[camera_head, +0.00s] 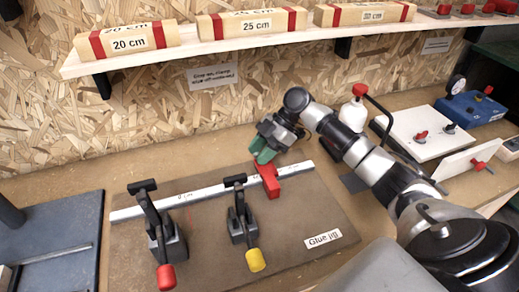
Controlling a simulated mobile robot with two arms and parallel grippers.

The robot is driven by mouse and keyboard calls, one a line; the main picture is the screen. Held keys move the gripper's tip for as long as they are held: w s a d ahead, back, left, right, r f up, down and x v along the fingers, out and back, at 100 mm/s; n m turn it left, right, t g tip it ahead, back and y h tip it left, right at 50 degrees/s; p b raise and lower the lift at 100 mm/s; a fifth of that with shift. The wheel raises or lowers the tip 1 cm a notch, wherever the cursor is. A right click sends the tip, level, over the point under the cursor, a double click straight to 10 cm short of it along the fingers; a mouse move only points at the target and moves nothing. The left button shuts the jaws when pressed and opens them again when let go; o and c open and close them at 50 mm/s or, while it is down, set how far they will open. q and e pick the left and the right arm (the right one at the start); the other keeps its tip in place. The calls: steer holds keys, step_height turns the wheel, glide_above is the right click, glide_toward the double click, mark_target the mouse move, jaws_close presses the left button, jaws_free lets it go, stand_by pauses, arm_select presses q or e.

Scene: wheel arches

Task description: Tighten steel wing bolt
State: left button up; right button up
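A white sloped panel (416,128) at the right of the bench carries a red-handled fitting (421,136) and a small grey fitting (449,128). The grey one may be the steel wing bolt, but it is too small to be sure. My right gripper (263,152) has green fingertips and points down over the glue jig, just above a red block (269,181) by the metal bar. It is well to the left of the panel. Whether its fingers are open, or touch the block, I cannot tell. My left gripper is not in view.
The glue jig board (290,222) holds a metal bar (205,193), a red-tipped clamp (160,236) and a yellow-tipped clamp (240,222). A white bottle (353,115) and blue box (470,109) stand behind. A shelf (240,43) with labelled wooden blocks runs above.

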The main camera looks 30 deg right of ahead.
steer(key=shift+a+f, duration=0.1)
steer(key=shift+f, duration=0.05)
steer(key=shift+c, duration=0.4)
jaws_close()
steer(key=m+t+p, duration=0.2)
steer(key=m, duration=0.1)
steer(key=m+t+h+p, duration=0.1)
steer(key=shift+w+r, duration=0.2)
steer(key=shift+r, duration=0.05)
steer(key=m+t+h+p, duration=0.1)
steer(key=m+h+p, duration=0.1)
steer(key=m+p, duration=0.2)
steer(key=m+t+h+p, duration=0.2)
steer(key=m+p, duration=0.2)
steer(key=p, duration=0.2)
steer(key=w+d+m+t+h+p, duration=0.1)
steer(key=m+t+h+p, duration=0.1)
steer(key=m+h+p, duration=0.1)
steer(key=shift+r+m+p, duration=0.2)
steer(key=shift+m+p, duration=0.4)
steer(key=shift+p, duration=0.75)
steer(key=shift+w+d+f+m+h+p, duration=0.1)
steer(key=shift+d+m+h+p, duration=0.05)
steer(key=shift+m+h+p, duration=0.55)
steer(key=shift+d+f+m+h+p, duration=0.1)
steer(key=shift+d+m+h+p, duration=0.05)
steer(key=shift+m+h+p, duration=0.55)
steer(key=shift+d+m, duration=0.1)
steer(key=shift+m, duration=0.2)
